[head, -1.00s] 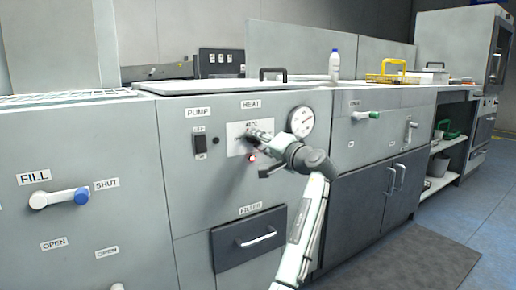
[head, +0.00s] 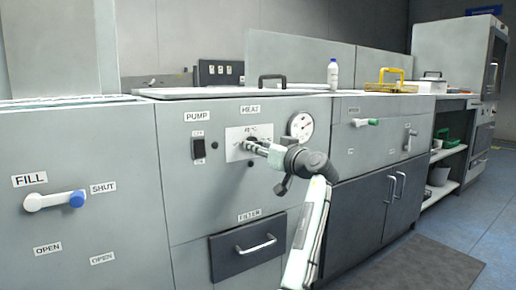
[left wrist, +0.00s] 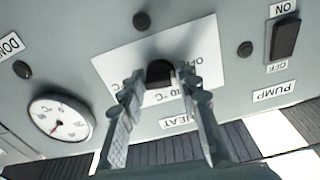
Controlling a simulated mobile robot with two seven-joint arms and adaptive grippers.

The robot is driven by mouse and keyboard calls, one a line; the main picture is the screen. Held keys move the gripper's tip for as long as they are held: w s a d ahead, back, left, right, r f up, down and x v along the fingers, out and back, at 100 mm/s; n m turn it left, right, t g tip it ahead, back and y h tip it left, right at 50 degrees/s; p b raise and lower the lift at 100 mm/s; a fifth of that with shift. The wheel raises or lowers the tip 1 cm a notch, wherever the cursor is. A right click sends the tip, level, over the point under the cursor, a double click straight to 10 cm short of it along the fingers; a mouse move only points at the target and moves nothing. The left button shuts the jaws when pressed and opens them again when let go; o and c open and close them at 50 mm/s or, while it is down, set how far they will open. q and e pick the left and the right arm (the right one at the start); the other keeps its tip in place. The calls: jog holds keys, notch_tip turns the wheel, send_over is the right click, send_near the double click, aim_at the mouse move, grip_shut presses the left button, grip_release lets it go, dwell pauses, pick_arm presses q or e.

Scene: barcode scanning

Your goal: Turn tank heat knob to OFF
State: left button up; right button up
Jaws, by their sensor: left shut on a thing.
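The tank heat knob (left wrist: 160,72) is a small dark knob on a white plate (left wrist: 120,62) marked OFF and with °C figures, under the HEAT label (head: 250,109). The wrist view shows the panel upside down. My left gripper (left wrist: 160,76) is shut on the knob, with one finger on each side of it. In the head view the gripper (head: 256,147) reaches the plate from the right and largely hides the knob. Which mark the knob points to cannot be told. A small indicator (left wrist: 142,21) below the knob is dark. My right gripper is not in view.
A PUMP switch (head: 198,149) is left of the plate and a round gauge (head: 301,125) right of it. A FILTER drawer with a handle (head: 255,245) is below. A FILL lever (head: 55,200) is at the far left. A white bottle (head: 333,74) stands on the counter.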

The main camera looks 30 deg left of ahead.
pick_arm(q)
jog(key=shift+f+n, duration=0.1)
jog(key=shift+n, duration=0.5)
jog(key=o, duration=1.1)
jog(key=shift+o, duration=0.2)
jog(key=v, duration=1.2)
